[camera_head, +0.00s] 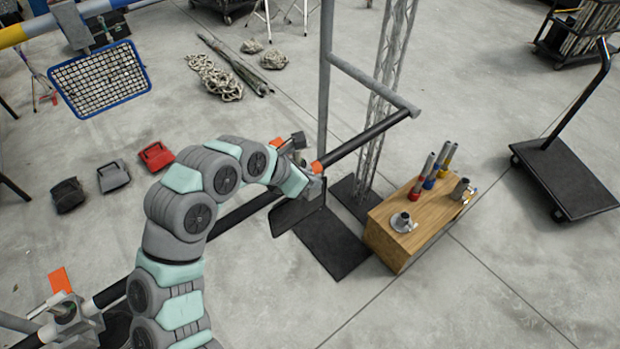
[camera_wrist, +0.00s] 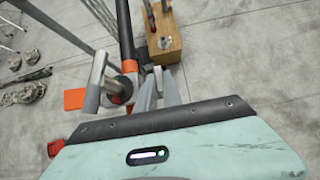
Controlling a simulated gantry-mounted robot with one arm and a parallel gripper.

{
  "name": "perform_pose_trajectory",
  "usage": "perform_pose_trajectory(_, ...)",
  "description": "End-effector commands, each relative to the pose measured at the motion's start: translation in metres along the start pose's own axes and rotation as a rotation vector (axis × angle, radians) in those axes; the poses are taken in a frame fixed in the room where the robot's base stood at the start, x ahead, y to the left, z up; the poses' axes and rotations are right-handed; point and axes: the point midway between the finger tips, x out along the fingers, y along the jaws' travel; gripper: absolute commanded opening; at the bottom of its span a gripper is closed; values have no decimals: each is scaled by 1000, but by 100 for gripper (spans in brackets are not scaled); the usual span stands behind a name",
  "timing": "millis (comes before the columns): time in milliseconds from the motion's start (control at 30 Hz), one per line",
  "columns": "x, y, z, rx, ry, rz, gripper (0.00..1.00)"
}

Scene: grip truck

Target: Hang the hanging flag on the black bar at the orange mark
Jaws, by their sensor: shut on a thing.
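The black bar (camera_head: 365,140) runs diagonally from the lower left to a grey pole at the upper right. An orange mark (camera_head: 317,167) wraps around it; it also shows in the wrist view (camera_wrist: 130,66). My gripper (camera_head: 297,170) is shut just beside the mark. A dark flat panel (camera_head: 297,209), apparently the hanging flag, hangs below my gripper. Its grey clamp or hook (camera_wrist: 116,90) appears by the bar at the mark in the wrist view. My gripper and arm hide part of the contact, so I cannot tell whether it rests on the bar.
A wooden crate (camera_head: 385,250) with several metal tubes stands at the right. A grey upright pole (camera_head: 324,75) and a truss (camera_head: 390,60) stand behind the bar. A blue-framed net panel (camera_head: 100,80) hangs upper left. A black cart (camera_head: 565,180) is far right.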

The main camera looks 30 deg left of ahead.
Motion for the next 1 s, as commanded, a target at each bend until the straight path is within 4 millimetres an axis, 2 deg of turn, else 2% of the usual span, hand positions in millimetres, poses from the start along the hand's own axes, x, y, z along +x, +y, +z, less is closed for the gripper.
perform_pose_trajectory(1000,15,0,-12,1,-2,0,0)
